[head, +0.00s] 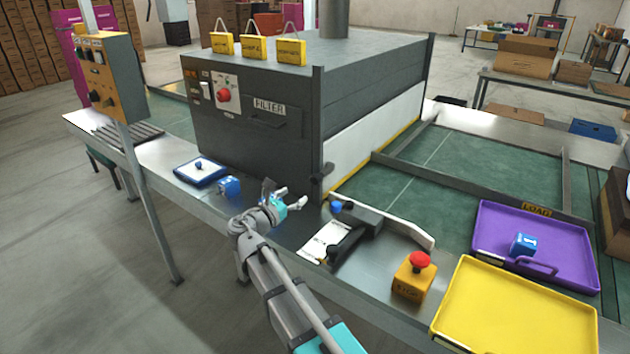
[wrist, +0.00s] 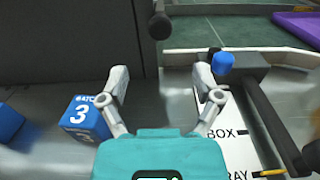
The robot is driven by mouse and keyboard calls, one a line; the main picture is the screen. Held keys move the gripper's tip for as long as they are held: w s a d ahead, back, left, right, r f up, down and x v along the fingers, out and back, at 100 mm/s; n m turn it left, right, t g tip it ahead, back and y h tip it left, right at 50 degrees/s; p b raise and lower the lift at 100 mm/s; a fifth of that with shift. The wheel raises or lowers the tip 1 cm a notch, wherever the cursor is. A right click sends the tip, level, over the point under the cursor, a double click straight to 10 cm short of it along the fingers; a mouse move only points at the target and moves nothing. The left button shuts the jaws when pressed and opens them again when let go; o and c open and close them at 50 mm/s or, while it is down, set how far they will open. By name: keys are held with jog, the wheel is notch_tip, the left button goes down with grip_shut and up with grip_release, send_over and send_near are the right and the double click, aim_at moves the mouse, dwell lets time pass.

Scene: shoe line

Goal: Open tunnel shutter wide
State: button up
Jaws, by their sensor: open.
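The tunnel (head: 255,125) is a dark grey box over the green belt. Its shutter (head: 375,138) is a white panel with a yellow lower edge on the right side, reaching down close to the belt. A dark round-ended handle (head: 321,178) sticks out at the shutter's near lower corner; what looks like the same knob shows at the top of the wrist view (wrist: 159,26). My gripper (head: 287,196) is open and empty, just in front of and left of this handle. In the wrist view its spread fingers (wrist: 162,72) have nothing between them.
A blue-knobbed lever unit (head: 353,217) and BOX/TRAY card (head: 326,240) lie to the right of my gripper. A blue number cube (head: 229,187) sits at left. A red stop button (head: 419,261), purple tray (head: 490,235) and yellow tray (head: 480,320) stand further right.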

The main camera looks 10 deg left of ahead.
aim_at(313, 181)
jog(key=x, duration=1)
jog(key=shift+w+d, duration=0.1)
grip_shut()
